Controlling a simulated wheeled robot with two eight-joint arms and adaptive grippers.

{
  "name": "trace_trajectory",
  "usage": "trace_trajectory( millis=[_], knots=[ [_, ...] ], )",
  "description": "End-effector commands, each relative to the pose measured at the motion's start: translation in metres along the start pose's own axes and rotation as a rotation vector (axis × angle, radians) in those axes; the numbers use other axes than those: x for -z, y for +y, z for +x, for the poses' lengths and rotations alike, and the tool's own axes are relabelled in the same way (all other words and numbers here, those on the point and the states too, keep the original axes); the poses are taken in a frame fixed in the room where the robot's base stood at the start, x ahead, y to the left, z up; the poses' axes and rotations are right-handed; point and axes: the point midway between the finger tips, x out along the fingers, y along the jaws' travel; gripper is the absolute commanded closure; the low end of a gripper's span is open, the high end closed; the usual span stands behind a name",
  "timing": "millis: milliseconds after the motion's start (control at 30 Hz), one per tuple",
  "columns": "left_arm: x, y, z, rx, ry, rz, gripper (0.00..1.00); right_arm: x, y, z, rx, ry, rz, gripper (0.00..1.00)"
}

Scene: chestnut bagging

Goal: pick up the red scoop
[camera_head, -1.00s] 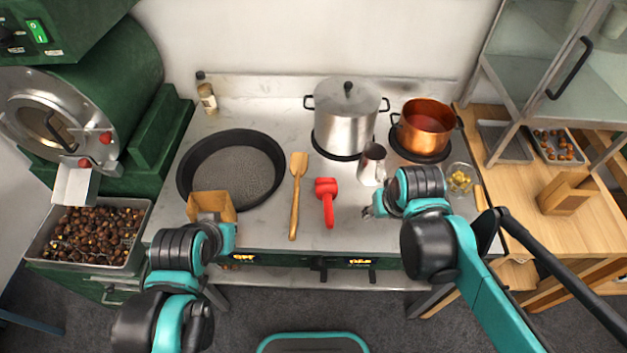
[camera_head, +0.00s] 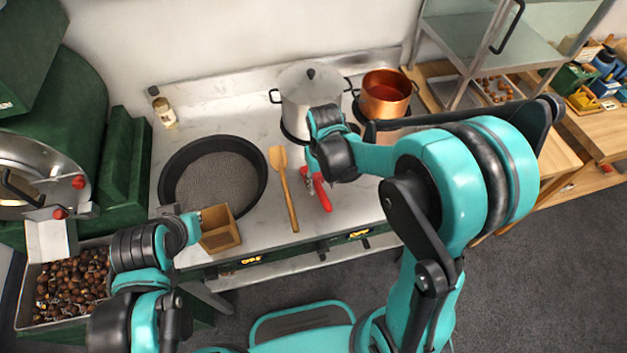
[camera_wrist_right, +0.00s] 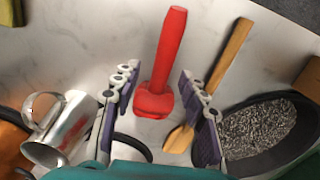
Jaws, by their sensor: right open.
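The red scoop (camera_head: 321,193) lies on the metal counter right of the wooden spatula. In the right wrist view the scoop (camera_wrist_right: 168,60) lies between and beyond the fingers, its handle pointing away. My right gripper (camera_head: 310,177) is open and empty above the scoop's head end, partly covering it in the head view; its spread fingers (camera_wrist_right: 160,105) show in the wrist view. I cannot see any contact. My left gripper (camera_head: 192,224) is at the left side of a brown paper bag (camera_head: 219,229); whether its fingers close on the bag is unclear.
A wooden spatula (camera_head: 285,190) and a dark pan (camera_head: 168,190) lie left of the scoop. A steel pot (camera_head: 308,95) and copper pot (camera_head: 386,95) stand behind. A metal jug (camera_wrist_right: 62,128) shows in the wrist view. Chestnuts (camera_head: 70,283) fill a tray at left.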

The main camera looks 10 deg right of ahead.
Motion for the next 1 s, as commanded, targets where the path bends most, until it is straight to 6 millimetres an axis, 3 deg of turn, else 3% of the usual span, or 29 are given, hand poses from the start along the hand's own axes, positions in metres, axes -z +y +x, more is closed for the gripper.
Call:
trace_trajectory(
  millis=[200,433,467,600,633,1000],
  knots=[
    [-0.009,0.000,0.013,0.000,0.000,0.000,1.00,0.003,-0.004,0.035,0.001,0.002,0.000,0.57],
    [-0.009,0.000,0.012,0.000,0.000,0.000,1.00,0.002,-0.004,0.037,0.002,0.002,0.000,0.57],
    [-0.009,0.000,0.012,0.000,0.000,0.000,1.00,0.002,-0.004,0.037,0.002,0.002,0.000,0.60],
    [-0.009,0.000,0.012,0.000,0.000,0.000,1.00,0.002,-0.004,0.037,0.002,0.002,0.000,0.96],
    [-0.009,0.000,0.012,0.000,0.000,0.000,1.00,0.002,-0.004,0.037,0.002,0.002,0.000,1.00],
    [-0.009,0.000,0.012,0.000,0.000,0.000,1.00,0.002,-0.004,0.036,0.002,0.002,0.000,1.00]
  ],
)
